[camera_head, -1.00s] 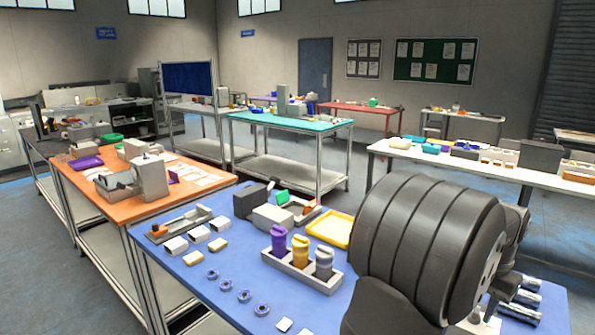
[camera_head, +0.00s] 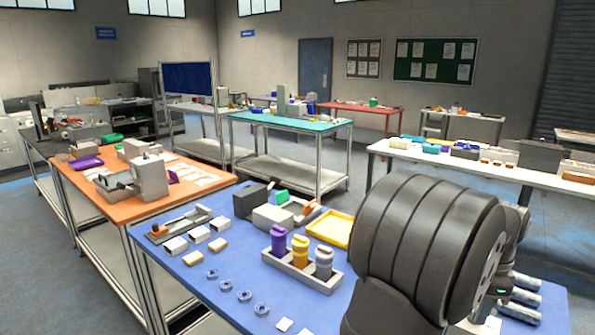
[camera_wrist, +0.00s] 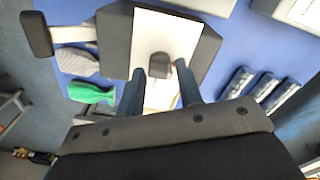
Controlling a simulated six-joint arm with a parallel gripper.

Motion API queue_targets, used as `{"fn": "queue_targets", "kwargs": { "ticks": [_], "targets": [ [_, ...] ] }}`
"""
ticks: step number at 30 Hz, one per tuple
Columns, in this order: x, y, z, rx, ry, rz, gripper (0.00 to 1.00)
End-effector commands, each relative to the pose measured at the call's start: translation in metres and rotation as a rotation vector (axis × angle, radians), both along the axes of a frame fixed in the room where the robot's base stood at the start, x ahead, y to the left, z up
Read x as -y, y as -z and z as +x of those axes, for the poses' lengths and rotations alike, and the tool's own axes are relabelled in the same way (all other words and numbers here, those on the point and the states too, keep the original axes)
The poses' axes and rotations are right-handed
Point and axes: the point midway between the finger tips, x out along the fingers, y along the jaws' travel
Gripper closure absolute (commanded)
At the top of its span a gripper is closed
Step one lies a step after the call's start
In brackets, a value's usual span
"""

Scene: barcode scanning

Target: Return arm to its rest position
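My arm's dark, ribbed links fill the lower right of the head view, over the blue table (camera_head: 215,285). My gripper (camera_wrist: 161,78) shows in the wrist view, its two dark fingers apart with a gap between them. Beyond the fingertips is a white panel in a dark frame (camera_wrist: 165,32), with a small grey block (camera_wrist: 158,67) showing in the gap. I see no grip on that block. The gripper's fingers are hidden in the head view.
The blue table holds a grey rack (camera_head: 305,272) with purple, yellow and grey pieces, a yellow tray (camera_head: 330,228), several small boxes and blue rings. Silver cylinders (camera_wrist: 265,88), a green item (camera_wrist: 92,93) and a grey textured piece (camera_wrist: 77,62) lie around the panel in the wrist view.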

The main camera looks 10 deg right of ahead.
Motion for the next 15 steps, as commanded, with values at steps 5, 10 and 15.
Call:
{"fn": "queue_targets", "kwargs": {
  "ticks": [5, 10, 15],
  "targets": [
    [0.0, 0.0, 0.0, 0.0, 0.142, 0.0, 0.67],
    [0.0, 0.0, 0.0, 0.0, 0.268, 0.0, 0.67],
    [0.0001, 0.0, 0.0, 0.0, 0.357, 0.0, 0.67]
  ]
}}
